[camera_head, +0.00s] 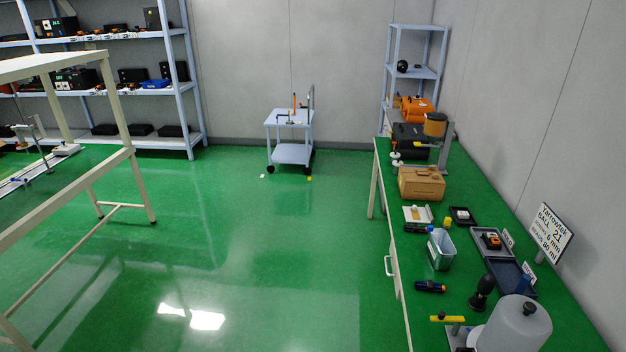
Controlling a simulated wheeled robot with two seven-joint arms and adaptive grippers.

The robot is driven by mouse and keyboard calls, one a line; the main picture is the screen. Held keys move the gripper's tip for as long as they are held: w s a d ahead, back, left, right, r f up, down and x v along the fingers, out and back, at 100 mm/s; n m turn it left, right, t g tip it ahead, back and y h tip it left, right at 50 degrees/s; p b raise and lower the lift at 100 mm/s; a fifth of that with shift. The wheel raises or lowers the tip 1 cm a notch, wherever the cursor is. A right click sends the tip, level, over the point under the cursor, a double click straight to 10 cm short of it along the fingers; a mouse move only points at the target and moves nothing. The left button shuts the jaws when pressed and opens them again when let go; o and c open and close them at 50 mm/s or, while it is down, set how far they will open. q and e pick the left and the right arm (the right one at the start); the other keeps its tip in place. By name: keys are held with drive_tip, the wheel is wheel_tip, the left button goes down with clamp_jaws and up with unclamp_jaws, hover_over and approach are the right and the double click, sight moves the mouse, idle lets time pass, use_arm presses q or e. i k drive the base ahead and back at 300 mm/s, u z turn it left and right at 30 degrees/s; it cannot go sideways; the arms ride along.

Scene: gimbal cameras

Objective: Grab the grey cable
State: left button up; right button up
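I cannot make out a grey cable anywhere in the head view. If one lies among the small items on the workbench, the trolley or the shelves, it is too small or hidden to tell. Neither of my grippers shows in this view.
A small trolley (289,153) stands at the back. Shelves (187,75) and a beige table frame (107,83) stand left. The middle floor is clear.

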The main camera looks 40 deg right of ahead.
sight(416, 228)
drive_tip(key=i, duration=2.75)
drive_tip(key=z, duration=2.7)
